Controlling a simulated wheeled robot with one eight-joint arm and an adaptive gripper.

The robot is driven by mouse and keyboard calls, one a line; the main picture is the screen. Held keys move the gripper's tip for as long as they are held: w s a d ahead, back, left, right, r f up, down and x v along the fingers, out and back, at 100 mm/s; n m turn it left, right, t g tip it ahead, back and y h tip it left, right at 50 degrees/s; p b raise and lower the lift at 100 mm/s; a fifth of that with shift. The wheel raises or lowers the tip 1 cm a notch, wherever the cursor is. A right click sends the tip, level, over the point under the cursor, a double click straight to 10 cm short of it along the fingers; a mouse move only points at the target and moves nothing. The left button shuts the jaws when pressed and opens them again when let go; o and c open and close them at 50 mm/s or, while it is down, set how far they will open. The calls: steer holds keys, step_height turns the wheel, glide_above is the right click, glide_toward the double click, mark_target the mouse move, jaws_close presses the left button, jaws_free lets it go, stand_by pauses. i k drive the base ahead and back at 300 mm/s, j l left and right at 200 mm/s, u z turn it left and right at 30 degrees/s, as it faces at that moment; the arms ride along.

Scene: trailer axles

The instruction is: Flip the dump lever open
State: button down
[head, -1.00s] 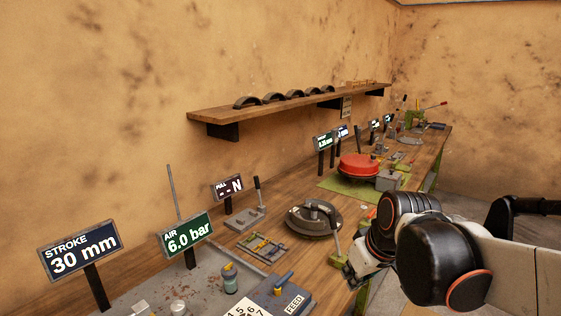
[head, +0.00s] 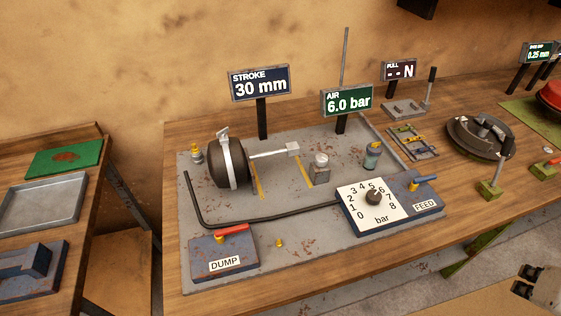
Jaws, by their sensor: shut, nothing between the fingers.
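The DUMP valve (head: 224,258) is a blue, rust-marked box at the front left of the grey plate in the head view. Its red dump lever (head: 232,230) lies across the top, roughly level, over a yellow fitting. What looks like my gripper (head: 526,281) shows at the lower right edge, grey with black tips, partly cut off. It is shut and empty, far to the right of the lever and touching nothing on the bench.
A black hose (head: 260,219) runs behind the valve to the pressure dial (head: 373,206) and blue FEED valve (head: 425,190). A dark brake chamber (head: 227,163) stands behind. Signs read 30 mm and 6.0 bar. Clear wood lies along the bench's front edge. A side table (head: 95,230) stands left.

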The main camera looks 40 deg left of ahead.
mark_target(219, 234)
steer(key=u, duration=2.2)
